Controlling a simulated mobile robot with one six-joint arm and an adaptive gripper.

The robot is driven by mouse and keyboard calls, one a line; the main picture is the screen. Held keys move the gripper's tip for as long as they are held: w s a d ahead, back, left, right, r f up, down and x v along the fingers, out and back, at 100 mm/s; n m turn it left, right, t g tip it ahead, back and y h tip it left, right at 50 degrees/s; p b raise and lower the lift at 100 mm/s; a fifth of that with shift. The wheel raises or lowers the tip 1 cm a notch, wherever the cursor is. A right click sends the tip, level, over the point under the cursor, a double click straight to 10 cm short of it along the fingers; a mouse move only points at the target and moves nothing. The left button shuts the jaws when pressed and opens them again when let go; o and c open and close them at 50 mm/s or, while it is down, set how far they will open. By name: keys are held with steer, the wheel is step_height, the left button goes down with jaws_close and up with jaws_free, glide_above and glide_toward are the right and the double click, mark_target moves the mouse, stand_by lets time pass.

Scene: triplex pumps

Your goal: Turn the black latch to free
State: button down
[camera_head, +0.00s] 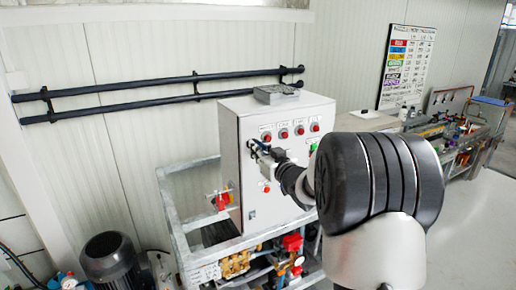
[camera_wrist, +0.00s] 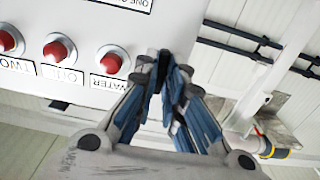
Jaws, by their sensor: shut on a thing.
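A pale grey control cabinet (camera_head: 285,205) stands on a metal frame in the head view. My gripper (camera_head: 257,149) reaches its front face near the upper left edge, below and left of the row of red buttons. In the wrist view my gripper (camera_wrist: 164,70) has its blue-padded fingers close together at the cabinet's edge. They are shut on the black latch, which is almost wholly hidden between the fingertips. I cannot tell the latch's angle.
Red buttons (camera_wrist: 57,49) with labels sit beside the fingers. A red and yellow switch (camera_head: 220,200) is on the cabinet's left side. A grey box (camera_head: 276,94) lies on top. Dark pipes (camera_head: 150,98) run along the wall. Brass pump parts (camera_head: 238,266) are below.

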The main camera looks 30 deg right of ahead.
stand_by(0.5)
steer(key=c, duration=1.7)
jaws_free()
steer(key=s, duration=1.2)
steer(key=shift+d, duration=0.2)
